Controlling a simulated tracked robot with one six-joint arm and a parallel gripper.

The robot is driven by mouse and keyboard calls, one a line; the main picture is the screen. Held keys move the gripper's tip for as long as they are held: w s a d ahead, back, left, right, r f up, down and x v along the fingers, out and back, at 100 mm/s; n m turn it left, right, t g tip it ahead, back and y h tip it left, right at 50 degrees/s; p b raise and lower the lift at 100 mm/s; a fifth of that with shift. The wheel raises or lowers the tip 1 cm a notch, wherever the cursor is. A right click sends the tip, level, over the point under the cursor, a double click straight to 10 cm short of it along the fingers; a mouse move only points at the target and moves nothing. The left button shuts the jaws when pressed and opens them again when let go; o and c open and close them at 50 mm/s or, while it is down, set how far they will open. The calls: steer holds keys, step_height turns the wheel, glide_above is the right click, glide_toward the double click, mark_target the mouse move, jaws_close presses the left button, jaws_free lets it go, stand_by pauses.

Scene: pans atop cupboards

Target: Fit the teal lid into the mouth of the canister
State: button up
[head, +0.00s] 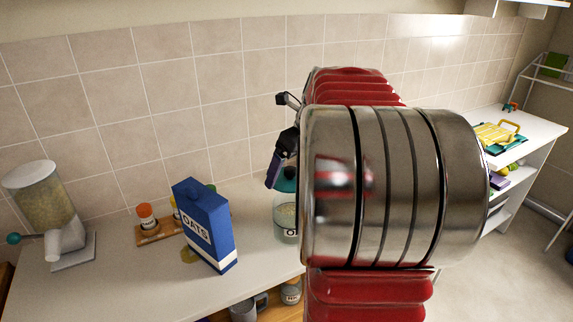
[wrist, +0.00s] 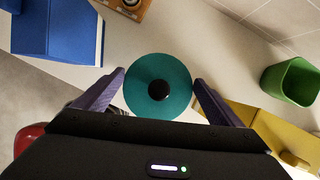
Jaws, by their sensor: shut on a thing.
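The teal lid (wrist: 145,100), a round disc with a black knob, sits between the purple fingers of my gripper (wrist: 159,84) in the wrist view. My gripper is shut on the lid. In the head view the lid (head: 286,184) shows partly beside my gripper (head: 278,172), at the top of the clear canister (head: 284,218). The canister holds pale contents and has a dark label, its right side hidden by my arm. The lid hides the canister's mouth, so I cannot tell whether the lid is seated or just above it.
A blue oats box (head: 207,225) stands left of the canister, close to my gripper in the wrist view. A wooden rack (head: 158,237) with jars and a cereal dispenser (head: 50,205) are farther left. In the wrist view, a green container (wrist: 290,82) and a yellow object (wrist: 268,135) lie right.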

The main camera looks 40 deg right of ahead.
mark_target(294, 179)
steer(key=shift+s+d, duration=0.25)
steer(key=shift+f, duration=2.85)
steer(key=shift+f, duration=1)
stand_by(0.3)
steer(key=o, duration=0.8)
steer(key=shift+f, duration=0.1)
steer(key=shift+o, duration=0.2)
